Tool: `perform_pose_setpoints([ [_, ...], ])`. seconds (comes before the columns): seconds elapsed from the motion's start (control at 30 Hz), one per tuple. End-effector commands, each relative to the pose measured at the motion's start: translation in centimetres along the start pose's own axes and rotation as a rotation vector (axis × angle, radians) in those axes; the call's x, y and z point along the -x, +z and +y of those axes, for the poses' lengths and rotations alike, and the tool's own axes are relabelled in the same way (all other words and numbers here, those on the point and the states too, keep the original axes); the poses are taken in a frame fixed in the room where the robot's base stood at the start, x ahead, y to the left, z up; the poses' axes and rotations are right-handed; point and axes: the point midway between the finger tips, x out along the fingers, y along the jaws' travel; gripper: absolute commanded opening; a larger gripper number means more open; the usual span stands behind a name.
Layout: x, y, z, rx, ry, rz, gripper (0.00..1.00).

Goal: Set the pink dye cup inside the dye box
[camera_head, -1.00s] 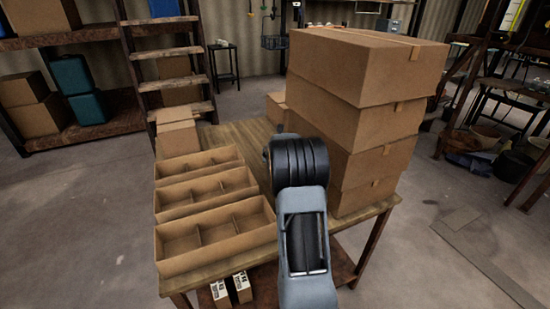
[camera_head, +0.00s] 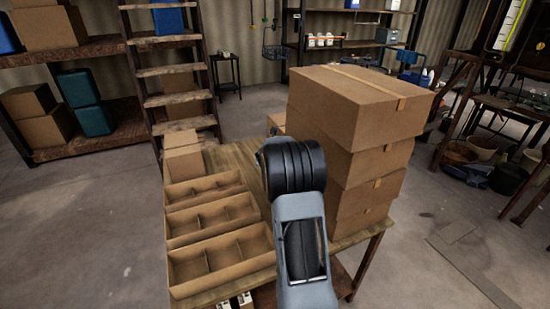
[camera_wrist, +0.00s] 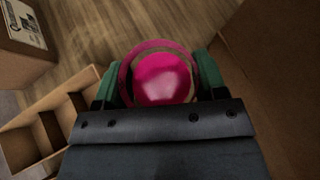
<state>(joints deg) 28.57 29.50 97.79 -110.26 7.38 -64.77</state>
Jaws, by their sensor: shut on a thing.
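The pink dye cup (camera_wrist: 161,76) is in the wrist view, round and bright pink inside a darker pink rim. My gripper (camera_wrist: 163,84) is shut on it, with a green finger at each side of the cup. In the head view my arm hides the cup and fingers. Open cardboard boxes with dividers (camera_head: 172,275) stand in a row on the left side of the wooden table; the compartments that show look empty. Part of a divided box (camera_wrist: 19,139) also shows at the left in the wrist view. I cannot tell which one is the dye box.
A tall stack of closed cardboard boxes (camera_head: 355,115) stands on the table just right of my arm. Smaller closed boxes (camera_head: 183,160) are at the far left corner. A strip of bare tabletop (camera_head: 238,158) lies between.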

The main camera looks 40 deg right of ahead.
Motion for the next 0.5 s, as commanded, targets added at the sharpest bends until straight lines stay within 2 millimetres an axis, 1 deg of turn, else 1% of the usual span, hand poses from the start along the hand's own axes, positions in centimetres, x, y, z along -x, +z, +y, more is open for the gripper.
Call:
perform_pose_setpoints([
  [0.03,0.4,-0.2,1.3,0.004,0.004,-0.001,0.32],
  [0.2,1.7,-1.1,5.0,0.004,0.004,-0.001,0.32],
  [0.4,3.1,-2.1,9.1,0.003,0.003,-0.002,0.32],
  [0.5,3.7,-2.5,10.8,0.002,0.002,-0.002,0.32],
])
